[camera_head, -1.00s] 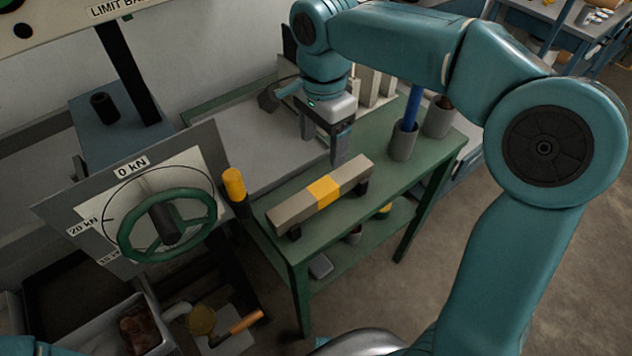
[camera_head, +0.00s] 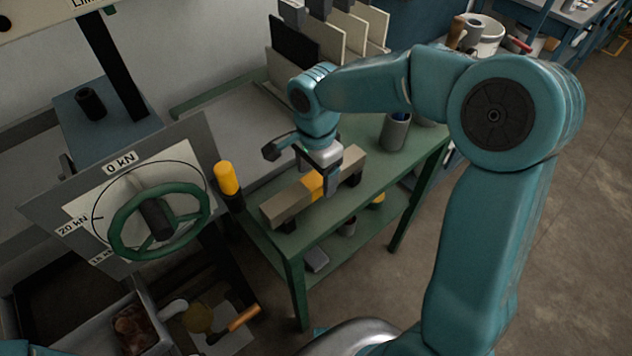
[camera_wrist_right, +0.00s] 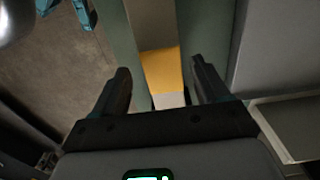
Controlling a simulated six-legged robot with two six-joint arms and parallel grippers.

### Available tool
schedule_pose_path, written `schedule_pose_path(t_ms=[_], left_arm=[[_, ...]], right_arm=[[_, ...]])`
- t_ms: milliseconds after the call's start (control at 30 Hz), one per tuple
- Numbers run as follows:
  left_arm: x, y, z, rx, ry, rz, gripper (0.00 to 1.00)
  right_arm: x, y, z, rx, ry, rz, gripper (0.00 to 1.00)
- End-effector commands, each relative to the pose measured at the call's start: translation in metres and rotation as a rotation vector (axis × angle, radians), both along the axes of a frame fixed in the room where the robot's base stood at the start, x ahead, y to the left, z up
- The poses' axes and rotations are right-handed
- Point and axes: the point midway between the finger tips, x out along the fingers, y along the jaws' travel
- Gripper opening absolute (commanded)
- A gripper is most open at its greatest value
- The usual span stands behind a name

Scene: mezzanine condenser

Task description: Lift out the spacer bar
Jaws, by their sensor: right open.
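The spacer bar (camera_head: 285,203) is a grey-beige bar with a yellow band around its middle. It lies on dark supports near the front edge of the green table. My right gripper (camera_head: 325,185) is over the bar at its yellow band and hides part of it in the head view. In the right wrist view the bar (camera_wrist_right: 155,28) runs up between the two fingers of the open right gripper (camera_wrist_right: 161,88), its yellow band just ahead of the fingertips. I cannot tell how far the fingers reach down beside it. My left gripper is not in view.
A green handwheel (camera_head: 160,222) on a dial panel and a yellow-topped post (camera_head: 228,180) stand left of the bar. A grey cup (camera_head: 395,130) stands on the table to the right. Upright boards (camera_head: 345,45) stand behind. Floor is open at right.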

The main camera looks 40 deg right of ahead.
Motion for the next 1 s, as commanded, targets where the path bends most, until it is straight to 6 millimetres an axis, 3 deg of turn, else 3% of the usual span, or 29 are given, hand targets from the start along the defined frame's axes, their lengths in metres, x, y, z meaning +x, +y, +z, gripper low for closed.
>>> schedule_pose_path(t_ms=[133,400,467,633,1000], left_arm=[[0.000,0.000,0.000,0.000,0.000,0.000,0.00],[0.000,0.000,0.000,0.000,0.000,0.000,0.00],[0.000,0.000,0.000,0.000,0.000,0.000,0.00],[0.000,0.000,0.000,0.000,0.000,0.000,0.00],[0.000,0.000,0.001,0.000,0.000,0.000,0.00]], right_arm=[[0.001,-0.001,-0.021,0.000,0.003,0.000,0.74],[0.002,-0.001,-0.025,0.000,-0.001,0.000,0.74],[0.002,-0.001,-0.024,0.000,-0.001,0.000,0.58],[0.002,-0.001,-0.024,0.000,-0.001,0.000,0.03],[0.003,-0.001,-0.022,-0.001,-0.005,-0.001,0.00]])
